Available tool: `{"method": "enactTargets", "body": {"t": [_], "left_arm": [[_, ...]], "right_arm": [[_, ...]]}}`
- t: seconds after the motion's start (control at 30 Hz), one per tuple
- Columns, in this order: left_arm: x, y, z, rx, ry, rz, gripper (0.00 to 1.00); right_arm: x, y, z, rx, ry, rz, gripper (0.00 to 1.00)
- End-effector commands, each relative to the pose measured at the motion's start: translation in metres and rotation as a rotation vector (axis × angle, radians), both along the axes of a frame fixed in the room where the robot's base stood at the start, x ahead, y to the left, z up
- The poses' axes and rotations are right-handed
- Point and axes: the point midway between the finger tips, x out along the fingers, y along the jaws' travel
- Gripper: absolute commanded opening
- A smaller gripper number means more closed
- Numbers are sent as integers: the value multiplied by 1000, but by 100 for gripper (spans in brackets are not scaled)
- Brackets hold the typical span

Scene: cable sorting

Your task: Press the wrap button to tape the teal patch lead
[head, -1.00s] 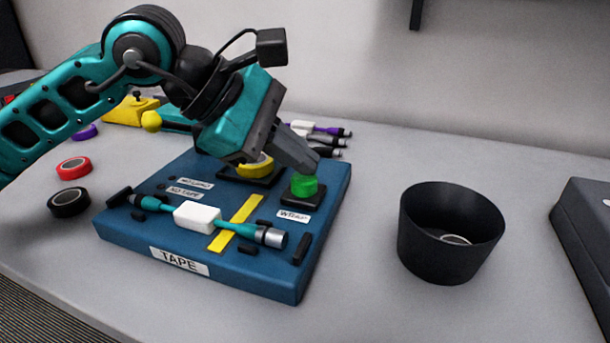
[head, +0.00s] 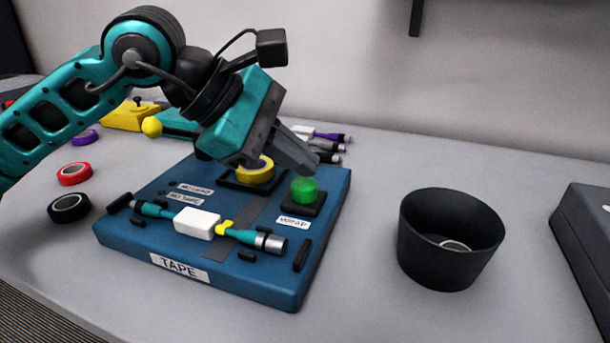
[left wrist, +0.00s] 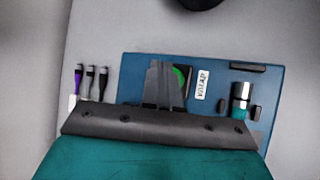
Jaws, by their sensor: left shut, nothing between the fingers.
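The blue tape station (head: 215,280) lies on the grey table with the teal patch lead (head: 242,236) across it; the lead has a white block (head: 197,223) in its middle. A small yellow tape wrap (head: 224,228) sits on the lead just right of that block. The green wrap button (head: 304,190) stands raised on its black base, beside the WRAP label (head: 293,222). My left gripper (head: 312,170) is shut and empty, its tips just above and behind the button. In the left wrist view the fingers (left wrist: 160,70) partly cover the button (left wrist: 179,77). My right gripper is out of view.
A black cup (head: 445,240) stands to the right, a dark case (head: 590,240) beyond. Red (head: 74,174) and black (head: 69,207) tape rolls lie left. Several leads (head: 325,147) lie behind.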

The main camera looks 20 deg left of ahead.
Motion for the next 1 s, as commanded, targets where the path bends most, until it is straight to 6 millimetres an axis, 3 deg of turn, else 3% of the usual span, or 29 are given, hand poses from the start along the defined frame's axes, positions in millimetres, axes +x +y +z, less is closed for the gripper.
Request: {"method": "enactTargets", "body": {"t": [0.1, 0.53, 1.0], "left_arm": [[0, 0, 9, -1, 0, -1, 0], [0, 0, 13, 0, -1, 0, 0], [0, 0, 59, -1, -3, -1, 0]], "right_arm": [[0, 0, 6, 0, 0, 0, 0], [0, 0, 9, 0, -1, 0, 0], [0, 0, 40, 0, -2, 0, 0]]}}
